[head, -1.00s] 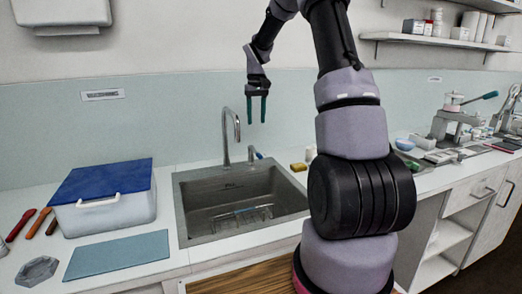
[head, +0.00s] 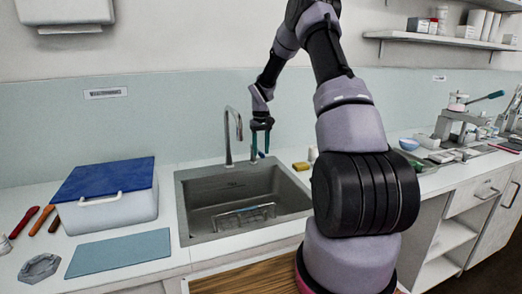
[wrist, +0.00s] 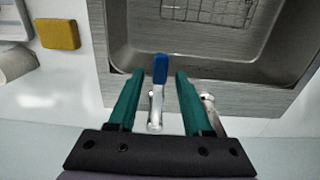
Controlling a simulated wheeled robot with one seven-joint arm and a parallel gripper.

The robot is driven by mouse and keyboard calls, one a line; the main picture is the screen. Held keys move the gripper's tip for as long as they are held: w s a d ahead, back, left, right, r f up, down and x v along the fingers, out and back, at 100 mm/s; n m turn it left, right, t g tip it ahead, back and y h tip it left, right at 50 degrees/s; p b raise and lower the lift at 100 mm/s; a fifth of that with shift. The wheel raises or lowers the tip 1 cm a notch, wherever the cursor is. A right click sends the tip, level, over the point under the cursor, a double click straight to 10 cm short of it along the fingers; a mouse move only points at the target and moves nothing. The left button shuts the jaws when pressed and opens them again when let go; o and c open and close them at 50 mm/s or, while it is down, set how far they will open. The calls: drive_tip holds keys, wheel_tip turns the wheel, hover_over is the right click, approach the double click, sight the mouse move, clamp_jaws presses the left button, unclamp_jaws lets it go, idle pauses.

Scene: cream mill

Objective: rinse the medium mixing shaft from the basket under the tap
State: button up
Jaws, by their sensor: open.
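My gripper (head: 261,150) is open and empty, pointing down behind the sink, just right of the curved metal tap (head: 228,140). In the wrist view my gripper's (wrist: 160,76) teal fingers stand on either side of a small lever with a blue tip (wrist: 161,68); contact cannot be told. A wire basket (head: 243,216) sits on the floor of the sink (head: 205,225); part of it shows in the wrist view (wrist: 205,12). I cannot make out a mixing shaft in the basket.
A white box (head: 110,212) with a blue lid stands left of the sink, with a blue-grey mat (head: 118,252) in front. A yellow sponge (head: 301,166) lies right of the tap. The wall is close behind the tap.

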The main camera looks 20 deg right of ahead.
drive_tip(key=shift+f, duration=0.2)
clamp_jaws()
idle(1.4)
